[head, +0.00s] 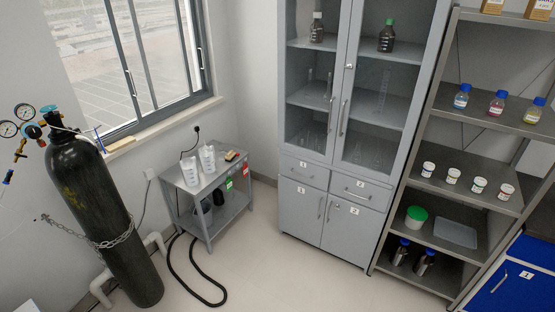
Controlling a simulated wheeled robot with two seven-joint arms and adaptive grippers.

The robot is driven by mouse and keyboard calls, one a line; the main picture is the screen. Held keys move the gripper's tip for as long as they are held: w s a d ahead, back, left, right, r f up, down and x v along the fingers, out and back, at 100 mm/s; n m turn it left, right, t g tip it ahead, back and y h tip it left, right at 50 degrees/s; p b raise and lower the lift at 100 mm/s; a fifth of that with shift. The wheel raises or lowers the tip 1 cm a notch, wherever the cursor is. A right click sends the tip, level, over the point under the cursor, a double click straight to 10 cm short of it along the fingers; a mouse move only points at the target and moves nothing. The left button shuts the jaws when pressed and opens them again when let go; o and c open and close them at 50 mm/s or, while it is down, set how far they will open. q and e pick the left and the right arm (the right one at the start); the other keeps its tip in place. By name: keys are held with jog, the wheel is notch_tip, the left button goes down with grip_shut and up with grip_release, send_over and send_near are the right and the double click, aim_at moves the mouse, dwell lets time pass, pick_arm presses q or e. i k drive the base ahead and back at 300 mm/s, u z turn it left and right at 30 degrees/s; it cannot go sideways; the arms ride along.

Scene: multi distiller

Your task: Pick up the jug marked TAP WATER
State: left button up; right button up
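Two pale, see-through jug-like vessels stand upright on the top of a small grey cart near the window wall. The left vessel (190,173) is nearer to me, and the right vessel (207,158) is just behind it. Their markings are too small to read, so I cannot tell which, if either, is marked TAP WATER. Neither of my grippers is in the head view.
A black hose (197,272) lies on the floor. A glass-front cabinet (325,209) and open shelves (455,205) stand right.

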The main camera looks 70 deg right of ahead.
aim_at(209, 158)
jog(key=z, duration=0.7)
jog(key=i, duration=0.35)
jog(key=z, duration=0.8)
jog(key=i, duration=0.9)
jog(key=z, duration=1.3)
jog(key=i, duration=0.65)
jog(key=z, duration=0.7)
jog(key=i, duration=0.7)
jog(key=u, duration=0.65)
jog(key=i, duration=0.8)
jog(key=u, duration=0.8)
